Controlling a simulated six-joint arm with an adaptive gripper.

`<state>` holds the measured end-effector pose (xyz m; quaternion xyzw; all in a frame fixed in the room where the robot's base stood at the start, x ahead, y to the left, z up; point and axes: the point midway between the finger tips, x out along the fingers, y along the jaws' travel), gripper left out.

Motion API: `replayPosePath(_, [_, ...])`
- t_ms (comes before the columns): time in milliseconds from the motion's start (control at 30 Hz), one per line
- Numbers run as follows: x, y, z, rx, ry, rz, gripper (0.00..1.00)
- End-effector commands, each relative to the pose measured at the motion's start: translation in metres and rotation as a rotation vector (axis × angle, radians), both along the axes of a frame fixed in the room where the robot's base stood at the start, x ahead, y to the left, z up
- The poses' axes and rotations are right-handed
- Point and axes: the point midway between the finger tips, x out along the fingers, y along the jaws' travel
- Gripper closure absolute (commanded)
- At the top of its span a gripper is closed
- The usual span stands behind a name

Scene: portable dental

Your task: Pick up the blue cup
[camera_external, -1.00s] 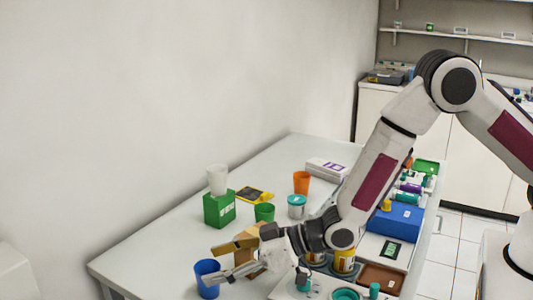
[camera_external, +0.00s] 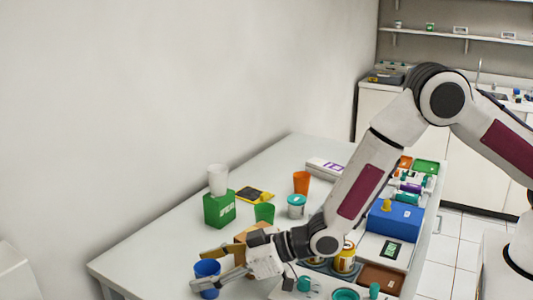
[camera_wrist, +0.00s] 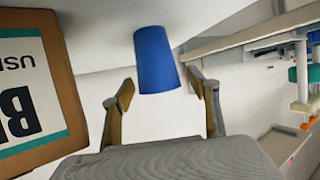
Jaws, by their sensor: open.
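The blue cup (camera_external: 206,268) stands on the near left part of the white table. My gripper (camera_external: 197,270) is open, with one finger on each side of the cup in the external view; the near finger hides part of it. In the wrist view the blue cup (camera_wrist: 156,60) appears ahead, between the two fingertips of my gripper (camera_wrist: 160,90). There is a gap on both sides, and I cannot tell whether either finger touches the cup.
A brown box (camera_external: 246,231) with a printed label is close beside my gripper, and it fills the left of the wrist view (camera_wrist: 35,90). A green cup (camera_external: 264,212), a green box (camera_external: 219,209) with a white cup (camera_external: 218,180) and an orange cup (camera_external: 301,182) stand farther back.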

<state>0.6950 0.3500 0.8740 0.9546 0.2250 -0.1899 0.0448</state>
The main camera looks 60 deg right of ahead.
Motion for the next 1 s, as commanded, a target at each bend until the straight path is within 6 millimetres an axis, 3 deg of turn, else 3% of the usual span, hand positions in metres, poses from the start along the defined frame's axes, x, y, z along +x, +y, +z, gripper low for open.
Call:
replayPosePath(33, [0.0, 0.0, 0.0, 0.0, 0.0, 0.0, 0.45])
replayPosePath(133, [0.0, 0.0, 0.0, 0.0, 0.0, 0.0, 0.71])
replayPosePath(667, [0.0, 0.0, 0.005, 0.0, -0.001, 0.0, 0.71])
replayPosePath(1000, [0.0, 0.0, 0.036, 0.001, -0.003, 0.0, 0.71])
